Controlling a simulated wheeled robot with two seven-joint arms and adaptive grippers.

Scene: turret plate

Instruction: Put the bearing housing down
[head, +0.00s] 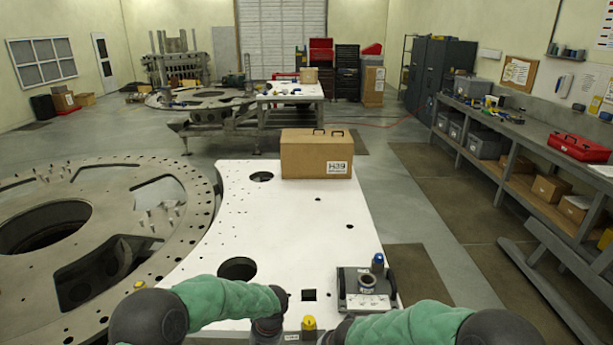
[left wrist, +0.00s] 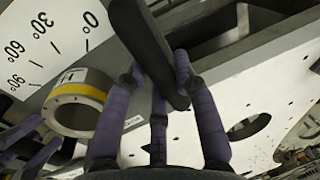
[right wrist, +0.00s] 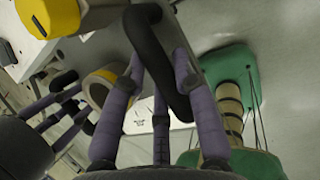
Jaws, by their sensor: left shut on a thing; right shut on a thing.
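My left gripper (head: 268,326) and my right gripper (head: 338,331) are close together at the near edge of the white plate (head: 225,195). In the left wrist view, my left gripper (left wrist: 165,88) is shut on a dark bar-like handle (left wrist: 148,42). In the right wrist view, my right gripper (right wrist: 158,85) is shut on a dark curved handle (right wrist: 150,50). Between them is a ring with a yellow band, seemingly part of the bearing housing (left wrist: 76,92); the band also shows in the right wrist view (right wrist: 101,77). The housing's underside is hidden, so I cannot tell whether it touches anything.
A dark fixture block (head: 347,283) with a ring and a blue cap sits at the plate's right edge. A cardboard box (head: 305,155) stands at the far end. The plate's middle is clear apart from holes.

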